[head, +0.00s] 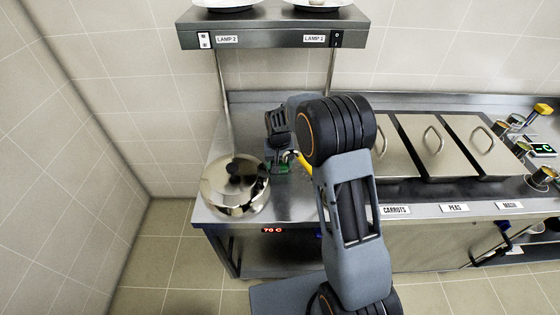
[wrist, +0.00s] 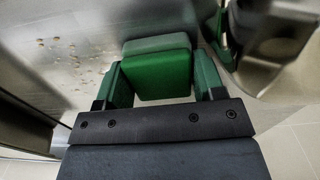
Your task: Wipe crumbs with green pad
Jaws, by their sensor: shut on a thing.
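The green pad (wrist: 158,72) sits between the two green fingers of my gripper (wrist: 163,82) in the wrist view, and my gripper is shut on it. In the head view my gripper (head: 278,164) is over the steel counter (head: 296,206), just right of the shiny pot; the pad there is mostly hidden. Small brown crumbs (wrist: 68,56) lie scattered on the counter to the left of the pad in the wrist view. I cannot make out the crumbs in the head view. Whether the pad touches the counter is not clear.
A round shiny pot (head: 236,186) stands on the counter close to the left of my gripper. Lidded steel pans (head: 434,148) are set in the counter to the right. A lamp shelf (head: 272,30) hangs above on posts. A yellow part (head: 304,161) shows beside my arm.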

